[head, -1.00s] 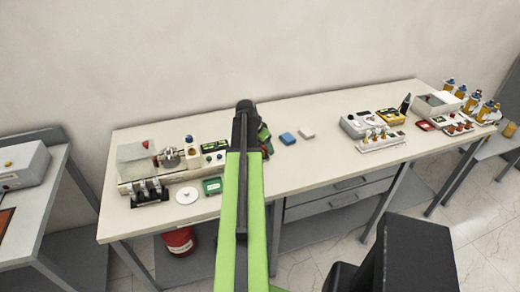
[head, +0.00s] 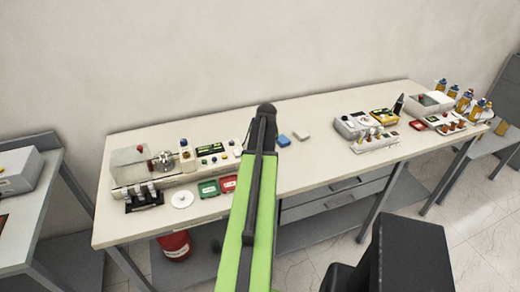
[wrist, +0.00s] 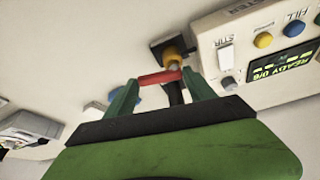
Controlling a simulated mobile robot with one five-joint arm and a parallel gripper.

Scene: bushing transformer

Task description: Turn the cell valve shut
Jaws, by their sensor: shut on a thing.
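In the wrist view my gripper (wrist: 161,84) has its two green fingers at either end of a short red bar (wrist: 158,77), shut on it. The red bar looks like the handle of the cell valve. Just beyond it is a yellow, brass-like fitting (wrist: 173,60) on a dark block. I cannot tell whether the bar joins the fitting. In the head view my green and black arm reaches over the bench and hides the gripper and the valve.
A pale control box (wrist: 265,50) with a STIR switch, buttons and a lit display stands close on the right in the wrist view. On the bench (head: 320,165) are green (head: 208,189) and red (head: 229,184) trays, a blue block (head: 283,140) and a white block (head: 301,135).

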